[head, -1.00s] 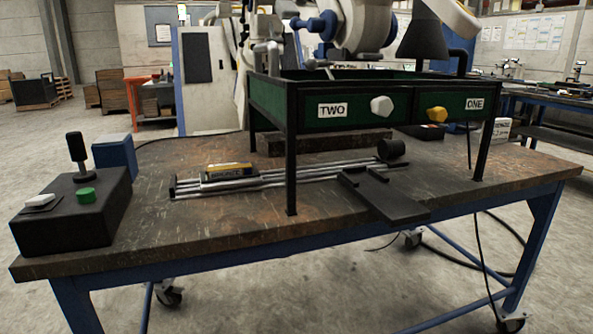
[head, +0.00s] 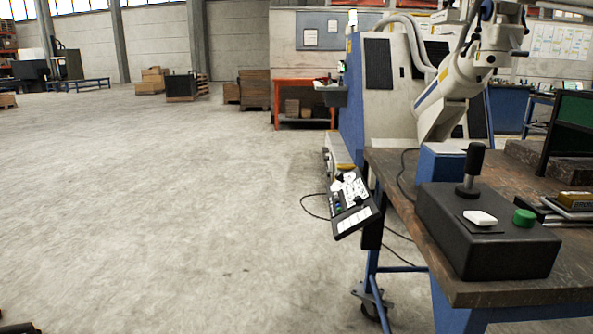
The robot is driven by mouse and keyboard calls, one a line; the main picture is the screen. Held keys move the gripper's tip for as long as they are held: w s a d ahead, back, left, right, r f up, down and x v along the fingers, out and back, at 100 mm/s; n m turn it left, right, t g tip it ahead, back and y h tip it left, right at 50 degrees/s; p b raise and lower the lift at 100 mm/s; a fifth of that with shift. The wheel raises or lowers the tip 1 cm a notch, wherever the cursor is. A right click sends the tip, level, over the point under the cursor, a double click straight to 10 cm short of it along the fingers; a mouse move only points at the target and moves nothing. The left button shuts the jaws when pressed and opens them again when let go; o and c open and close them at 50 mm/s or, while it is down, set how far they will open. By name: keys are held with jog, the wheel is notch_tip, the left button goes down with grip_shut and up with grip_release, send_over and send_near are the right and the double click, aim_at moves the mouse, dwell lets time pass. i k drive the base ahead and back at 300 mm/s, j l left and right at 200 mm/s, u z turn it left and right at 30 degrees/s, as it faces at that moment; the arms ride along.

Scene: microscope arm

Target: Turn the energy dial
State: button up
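I cannot make out a thing marked as the energy dial. A tilted control panel (head: 351,205) with small white, blue and green controls hangs at the left end of the workbench; its details are too small to read. A black control box (head: 487,232) sits on the bench's near left corner. It carries a black upright lever (head: 474,170), a white switch (head: 480,218) and a green round knob or button (head: 524,217).
The wooden workbench (head: 425,228) fills the lower right. A blue block (head: 442,163) stands behind the control box. A large white machine (head: 391,85) stands behind. Cables hang to the floor beside the bench. The concrete floor (head: 160,200) on the left is wide and clear.

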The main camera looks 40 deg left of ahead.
aim_at(340, 176)
jog(key=j+u, duration=0.1)
jog(key=j, duration=1.95)
